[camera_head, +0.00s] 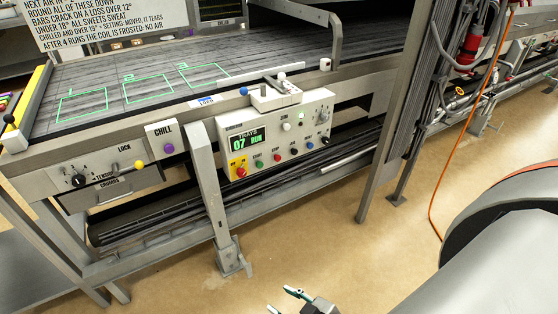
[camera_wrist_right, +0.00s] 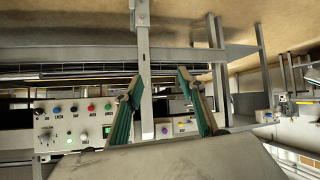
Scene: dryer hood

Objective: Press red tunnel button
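A white control panel (camera_head: 277,137) hangs at the front of the conveyor table, with a lit green display. Its lower row has a red button (camera_head: 241,172) on a yellow patch at the left end, a green one, and a second red-looking one (camera_head: 277,157); their labels are too small to read. My right gripper (camera_head: 282,300) is low at the bottom edge, well apart from the panel. Its two fingers (camera_wrist_right: 160,78) are spread and empty. My left gripper is out of view.
A grey table leg (camera_head: 210,185) stands just left of the panel. The CHILL box with a purple button (camera_head: 168,149) is further left. A tall post (camera_head: 400,110) stands to the right. An orange hose (camera_head: 455,140) hangs beyond it. The floor before the panel is clear.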

